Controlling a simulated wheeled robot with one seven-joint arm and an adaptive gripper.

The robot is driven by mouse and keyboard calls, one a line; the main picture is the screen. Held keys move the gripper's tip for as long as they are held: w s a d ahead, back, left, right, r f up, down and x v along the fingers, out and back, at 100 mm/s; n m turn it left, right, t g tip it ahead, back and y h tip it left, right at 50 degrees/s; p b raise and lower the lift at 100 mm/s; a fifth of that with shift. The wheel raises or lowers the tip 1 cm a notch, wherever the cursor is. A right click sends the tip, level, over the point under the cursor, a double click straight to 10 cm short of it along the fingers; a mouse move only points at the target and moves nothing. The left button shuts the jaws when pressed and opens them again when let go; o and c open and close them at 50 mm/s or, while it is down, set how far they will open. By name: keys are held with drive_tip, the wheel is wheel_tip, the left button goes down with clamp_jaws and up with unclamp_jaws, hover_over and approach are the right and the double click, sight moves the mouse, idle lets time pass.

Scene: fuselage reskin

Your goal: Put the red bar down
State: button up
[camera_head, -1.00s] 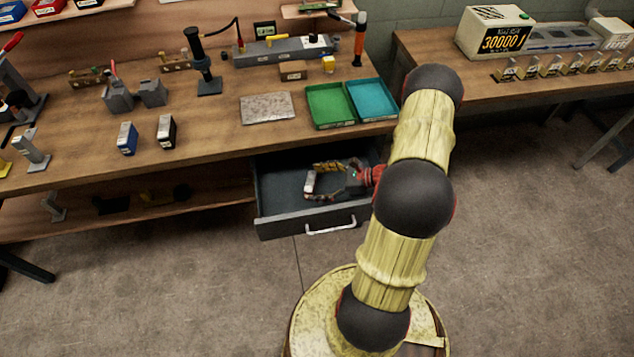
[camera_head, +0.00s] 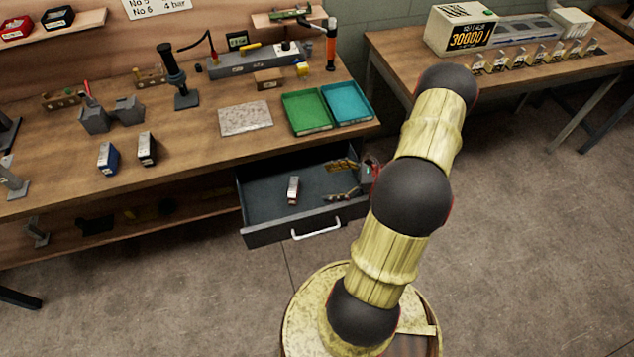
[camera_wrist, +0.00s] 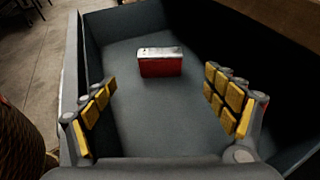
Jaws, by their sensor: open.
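The red bar (camera_wrist: 160,65) lies on the floor of the open drawer, its top face silvery and its side red in the wrist view. In the head view the bar (camera_head: 293,189) is in the left half of the drawer (camera_head: 256,233). My gripper (camera_head: 343,180) is open and empty inside the drawer, to the right of the bar and apart from it. In the wrist view my gripper (camera_wrist: 158,102) has its yellow-padded fingers spread wide, with the bar beyond the fingertips. My arm partly hides the drawer's right end.
The drawer sits under the workbench edge (camera_head: 190,165). A green tray (camera_head: 306,112) and a teal tray (camera_head: 346,102) stand on the bench above it. A blue block (camera_head: 108,158) and a black block (camera_head: 146,149) stand to the left. The drawer floor around the bar is clear.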

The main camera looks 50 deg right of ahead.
drive_tip(key=w+a+r+n+g, duration=0.2)
drive_tip(key=a+r+n+g, duration=0.2)
drive_tip(key=a+r+n, duration=0.5)
drive_tip(key=w+a+r+n+g, duration=0.2)
drive_tip(key=a+r+n+g, duration=0.25)
drive_tip(key=a+r, duration=0.5)
drive_tip(key=s+a+r+n+t+h, duration=0.1)
drive_tip(key=s+a+r+n+h, duration=0.3)
drive_tip(key=a+r+n, duration=0.3)
drive_tip(key=s+a+r+n+t+h, duration=0.2)
drive_tip(key=s+a+r+n+h, duration=0.2)
drive_tip(key=r, duration=0.8)
drive_tip(key=shift+s+a+n, duration=1.35)
drive_tip(key=shift+n, duration=0.8)
drive_tip(key=shift+r, duration=0.1)
drive_tip(key=shift+c, duration=0.4)
